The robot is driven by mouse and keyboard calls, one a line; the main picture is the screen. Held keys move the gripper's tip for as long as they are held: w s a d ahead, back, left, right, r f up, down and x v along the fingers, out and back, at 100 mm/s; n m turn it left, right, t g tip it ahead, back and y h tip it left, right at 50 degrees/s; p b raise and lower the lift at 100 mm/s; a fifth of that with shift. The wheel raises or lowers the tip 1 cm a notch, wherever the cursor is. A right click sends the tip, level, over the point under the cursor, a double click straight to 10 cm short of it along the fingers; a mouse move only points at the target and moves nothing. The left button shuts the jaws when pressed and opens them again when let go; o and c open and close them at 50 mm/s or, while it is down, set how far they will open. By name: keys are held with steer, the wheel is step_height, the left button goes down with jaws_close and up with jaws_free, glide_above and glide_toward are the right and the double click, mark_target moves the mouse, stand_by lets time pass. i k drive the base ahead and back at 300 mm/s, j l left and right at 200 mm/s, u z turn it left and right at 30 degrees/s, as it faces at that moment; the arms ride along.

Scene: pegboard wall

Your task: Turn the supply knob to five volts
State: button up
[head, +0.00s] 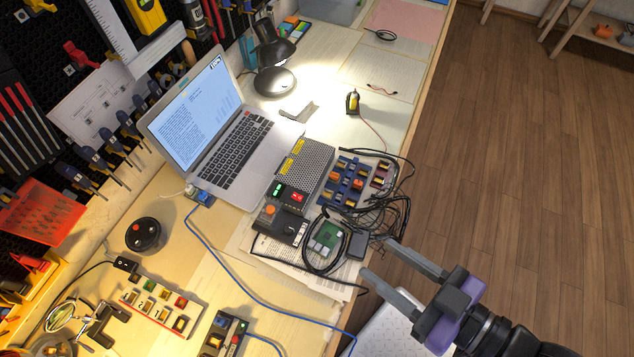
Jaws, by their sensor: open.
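A grey perforated box (309,160), which looks like the supply, stands on the bench right of the laptop. Its near end shows small green and red displays (289,191). Just in front is a dark unit (283,224) with an orange knob (269,209) on top; I cannot tell whether it is part of the supply. Knob markings and display digits are too small to read. My gripper (377,257) is open and empty at the bench's right edge, its fingers pointing left toward the cables. It is right of the knob and apart from it.
Black cables (385,212), a green circuit board (326,236) and a blue module board (347,182) crowd the space between my gripper and the supply. An open laptop (222,130) stands left, with a desk lamp (274,80) behind it. Free floor (520,170) lies right.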

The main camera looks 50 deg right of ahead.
mark_target(288, 228)
steer(key=k+l+u, duration=0.15)
steer(key=k, duration=0.2)
steer(key=u, duration=0.65)
steer(key=k+l+u, duration=0.1)
steer(key=l+u, duration=0.2)
steer(key=k+l+u, duration=0.15)
steer(key=l+u, duration=0.15)
steer(key=k+l+u, duration=0.15)
steer(key=l+u, duration=0.15)
steer(key=l, duration=0.1)
